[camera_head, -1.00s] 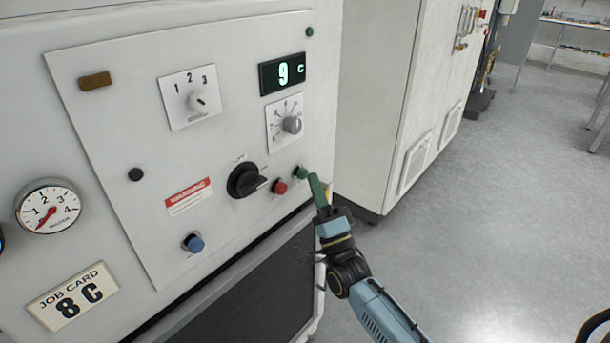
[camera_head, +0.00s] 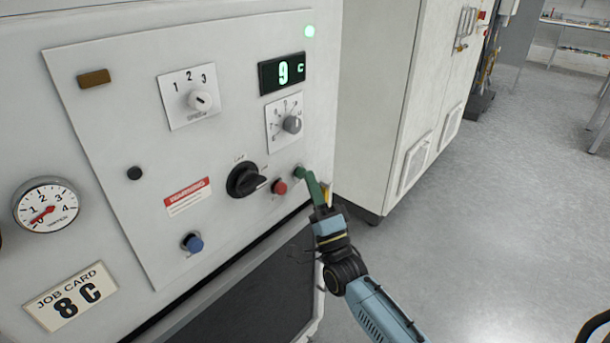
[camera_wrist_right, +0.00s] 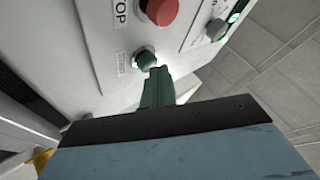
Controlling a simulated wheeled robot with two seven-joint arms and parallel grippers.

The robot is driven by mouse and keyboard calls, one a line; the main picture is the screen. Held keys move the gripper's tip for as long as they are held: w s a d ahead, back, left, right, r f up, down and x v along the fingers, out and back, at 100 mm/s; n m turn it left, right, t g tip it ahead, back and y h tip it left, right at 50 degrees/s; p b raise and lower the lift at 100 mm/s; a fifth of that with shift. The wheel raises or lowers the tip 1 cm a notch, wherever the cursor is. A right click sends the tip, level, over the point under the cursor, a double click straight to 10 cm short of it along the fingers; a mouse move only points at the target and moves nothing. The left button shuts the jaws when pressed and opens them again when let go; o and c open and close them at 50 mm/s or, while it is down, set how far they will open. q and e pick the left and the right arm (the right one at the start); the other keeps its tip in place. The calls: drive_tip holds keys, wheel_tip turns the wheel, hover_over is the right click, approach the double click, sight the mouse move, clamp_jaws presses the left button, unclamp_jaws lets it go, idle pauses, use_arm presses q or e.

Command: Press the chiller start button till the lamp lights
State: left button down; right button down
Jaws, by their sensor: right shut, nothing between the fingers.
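The chiller panel (camera_head: 110,130) is a pale plate on a white cabinet. The start button (camera_head: 299,170) is the small green one at its lower right, right of a red button (camera_head: 280,187). In the right wrist view, the fingertips (camera_wrist_right: 157,74) meet the edge of the green button (camera_wrist_right: 146,58), below the red one (camera_wrist_right: 162,9). My left gripper is not in view.
A grey dial (camera_head: 292,124), black rotary switch (camera_head: 244,180) and blue knob (camera_head: 193,243) are near. Free floor (camera_head: 480,230) lies to the right.

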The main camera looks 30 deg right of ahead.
drive_tip(key=shift+s, duration=0.15)
drive_tip(key=shift+s+d+p, duration=0.3)
drive_tip(key=shift+s+p, duration=0.1)
drive_tip(key=shift+s, duration=0.25)
drive_tip(key=s, duration=0.1)
drive_tip(key=s+d+p, duration=0.1)
drive_tip(key=s, duration=0.1)
drive_tip(key=s+d+p, duration=0.1)
drive_tip(key=shift+s, duration=0.35)
idle(0.8)
